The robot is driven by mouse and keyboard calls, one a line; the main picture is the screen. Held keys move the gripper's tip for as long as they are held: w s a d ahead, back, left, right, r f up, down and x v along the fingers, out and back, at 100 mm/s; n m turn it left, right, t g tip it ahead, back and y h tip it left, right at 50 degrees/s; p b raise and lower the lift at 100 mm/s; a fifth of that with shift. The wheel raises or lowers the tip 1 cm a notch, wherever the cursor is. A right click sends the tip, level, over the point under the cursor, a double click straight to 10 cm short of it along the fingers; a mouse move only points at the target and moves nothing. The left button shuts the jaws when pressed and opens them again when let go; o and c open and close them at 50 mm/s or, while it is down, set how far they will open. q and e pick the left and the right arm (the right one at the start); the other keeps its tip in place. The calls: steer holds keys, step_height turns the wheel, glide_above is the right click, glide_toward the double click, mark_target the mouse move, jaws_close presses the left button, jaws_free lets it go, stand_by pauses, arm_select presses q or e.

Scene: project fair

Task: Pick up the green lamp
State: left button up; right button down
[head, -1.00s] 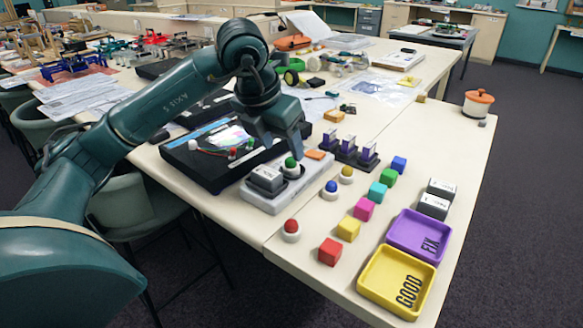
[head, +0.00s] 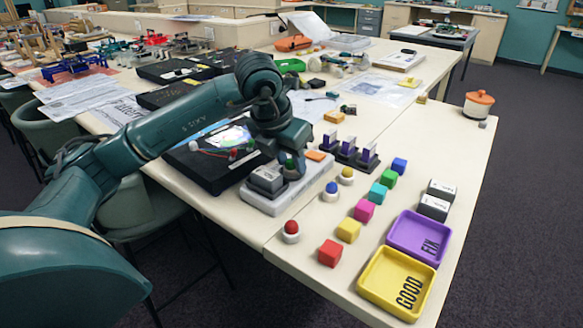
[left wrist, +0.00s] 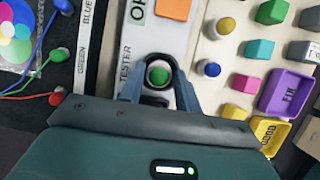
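The green lamp, a green dome on a white round base, sits in a dark ring on the light grey tester (head: 263,203). In the left wrist view the lamp (left wrist: 158,74) lies between my two fingertips. In the head view it is mostly hidden behind the fingers. My left gripper (head: 290,160) is over the tester and pointing down. In the wrist view this gripper (left wrist: 159,85) is open, with one finger on each side of the dark ring. My right gripper is in neither view.
A dark grey block (head: 267,178) sits on the tester beside the lamp. A blue lamp (head: 330,191), a red lamp (head: 291,231) and a yellow lamp (head: 346,175) stand to the right. Coloured cubes, a purple tray (head: 418,237) and a yellow tray (head: 397,284) are farther right.

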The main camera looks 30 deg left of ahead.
arm_select(q)
steer(key=c, duration=0.5)
